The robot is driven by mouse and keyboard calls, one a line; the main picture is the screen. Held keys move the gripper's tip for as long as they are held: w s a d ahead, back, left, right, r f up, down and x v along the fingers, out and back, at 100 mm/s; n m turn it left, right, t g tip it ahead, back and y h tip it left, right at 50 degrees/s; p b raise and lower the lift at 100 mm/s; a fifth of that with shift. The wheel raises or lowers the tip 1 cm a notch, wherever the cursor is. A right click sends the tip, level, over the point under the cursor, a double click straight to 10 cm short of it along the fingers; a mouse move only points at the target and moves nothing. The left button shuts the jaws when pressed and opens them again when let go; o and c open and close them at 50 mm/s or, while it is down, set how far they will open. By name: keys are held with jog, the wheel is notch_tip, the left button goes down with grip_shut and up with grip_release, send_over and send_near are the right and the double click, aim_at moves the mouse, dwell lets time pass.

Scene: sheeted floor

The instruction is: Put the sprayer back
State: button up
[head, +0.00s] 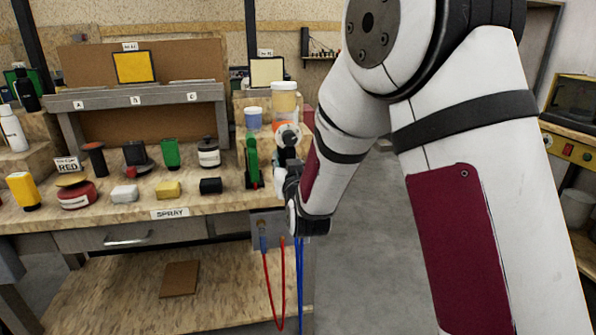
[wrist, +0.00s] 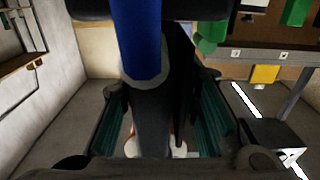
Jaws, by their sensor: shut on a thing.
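My gripper (head: 285,166) is at the right end of the workbench, partly hidden by my own wrist. In the wrist view, its two teal-padded fingers (wrist: 163,128) are shut on the dark neck of a thing with a blue cylindrical part (wrist: 140,35), which I take to be the sprayer. In the head view I cannot make out its blue part. Whether it touches the bench is not clear. A "SPRAY" label (head: 170,213) is on the bench's front edge.
A green upright tool (head: 252,160) stands just left of my gripper. Behind are a blue jar (head: 253,118) and a yellowish jar (head: 284,100). Several small items, including a yellow block (head: 168,190) and a black block (head: 210,186), line the bench (head: 110,213). Floor at right is clear.

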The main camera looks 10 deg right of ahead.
jog(key=shift+w+d+f+b, duration=0.3)
jog(key=shift+w+d+f, duration=0.6)
jog(key=shift+w, duration=1.3)
jog(key=shift+w+d+f+b, duration=0.35)
jog(key=shift+w+d+f, duration=0.5)
jog(key=shift+w, duration=1.35)
jog(key=shift+w+d+f+b, duration=0.45)
jog(key=shift+w+d, duration=0.75)
jog(key=shift+w, duration=1)
jog(key=shift+f, duration=0.15)
jog(key=o, duration=0.3)
jog(key=shift+f, duration=0.25)
jog(key=o, duration=0.4)
jog(key=shift+o, duration=0.2)
jog(key=shift+r, duration=0.1)
jog(key=shift+r, duration=0.15)
jog(key=s+p, duration=0.1)
jog(key=s, duration=1.1)
